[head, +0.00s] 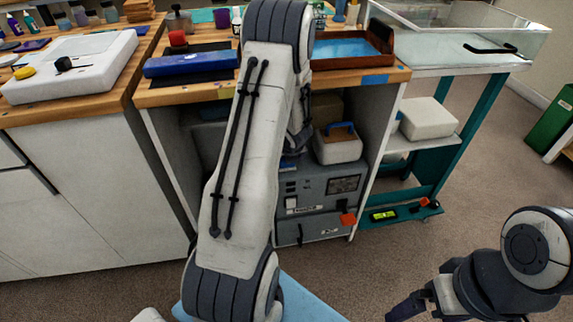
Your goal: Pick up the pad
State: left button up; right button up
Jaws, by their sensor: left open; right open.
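A brown, flat-topped piece with a blue handle (341,131), which looks like the pad, sits on top of a white bin (338,151) on the shelf under the bench. My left arm crosses the middle of the head view, and its dark wrist and gripper (293,157) show only in part behind it, just left of the bin. The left fingertips are mostly hidden; the gripper holds nothing that I can see. My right gripper (405,309) is open at the bottom right, low over the floor and apart from the pad, its lower part cut off by the frame.
A grey machine (318,193) stands under the bin, between the bench's side panels. On the bench are a blue case (191,64) and a brown tray with blue inside (350,49). A teal-framed cart (480,130) stands right. Carpet is free in front.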

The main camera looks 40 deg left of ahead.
pick_arm(q)
jog(key=shift+c, duration=0.3)
jog(key=c, duration=1.3)
